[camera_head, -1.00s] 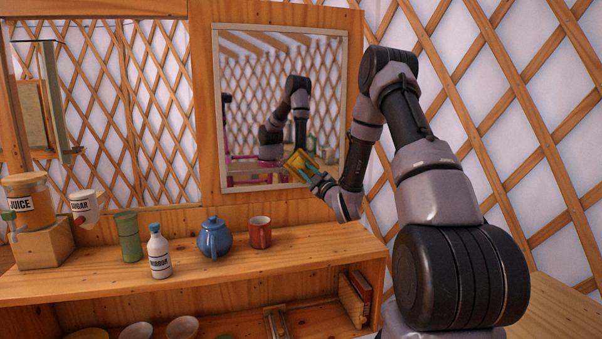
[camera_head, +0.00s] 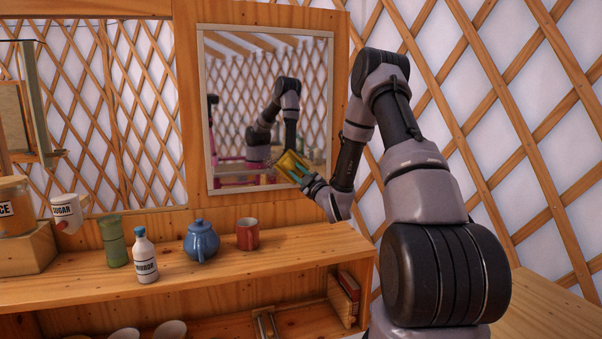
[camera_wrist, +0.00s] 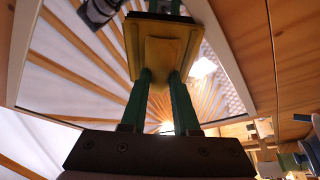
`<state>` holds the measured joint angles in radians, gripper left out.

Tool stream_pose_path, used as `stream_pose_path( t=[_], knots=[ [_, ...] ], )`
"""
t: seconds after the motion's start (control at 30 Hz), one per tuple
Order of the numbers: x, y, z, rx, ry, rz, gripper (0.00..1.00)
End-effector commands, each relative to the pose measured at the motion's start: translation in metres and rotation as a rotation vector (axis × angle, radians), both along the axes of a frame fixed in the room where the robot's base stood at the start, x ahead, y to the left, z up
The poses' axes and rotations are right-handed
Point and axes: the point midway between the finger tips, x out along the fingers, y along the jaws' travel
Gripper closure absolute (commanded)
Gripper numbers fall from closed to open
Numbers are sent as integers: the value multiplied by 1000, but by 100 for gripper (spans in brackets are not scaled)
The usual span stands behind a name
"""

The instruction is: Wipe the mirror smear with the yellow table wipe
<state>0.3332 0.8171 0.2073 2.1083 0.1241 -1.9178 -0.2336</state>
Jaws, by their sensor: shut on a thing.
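The mirror (camera_head: 235,100) hangs in a pale frame on the wooden panel above the shelf. My gripper (camera_head: 298,176) is at its lower right part, shut on the yellow table wipe (camera_head: 291,163). In the wrist view the wipe (camera_wrist: 168,50) is between the green fingers of my gripper (camera_wrist: 165,75), in front of the mirror glass (camera_wrist: 95,75). The wipe is at or close to the glass; I cannot tell if it touches. I cannot make out a smear on the glass. My arm is reflected in it.
A shelf (camera_head: 200,280) runs below the mirror. On it stand a red mug (camera_head: 248,235), a blue teapot (camera_head: 202,240), a MIRROR bottle (camera_head: 145,258), a green cup (camera_head: 114,243) and a SUGAR mug (camera_head: 66,213). Bowls and books (camera_head: 345,297) are on the lower level.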

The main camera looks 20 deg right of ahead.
Motion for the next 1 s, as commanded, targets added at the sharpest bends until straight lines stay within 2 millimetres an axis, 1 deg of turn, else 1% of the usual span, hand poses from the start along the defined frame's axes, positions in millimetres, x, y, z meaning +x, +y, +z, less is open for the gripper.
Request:
stream_pose_path(
  t=[0.07, 0.3, 0.6, 0.83, 1.0],
  knots=[
    [-1, 7, 0, 1, 0, 2, 100],
    [-1, 15, 0, 1, 0, 0, 100],
    [2, 39, 0, 1, 1, 1, 100],
    [2, 47, 0, 1, 0, 2, 100],
    [1, 60, 0, 1, 0, 2, 100]
  ],
)
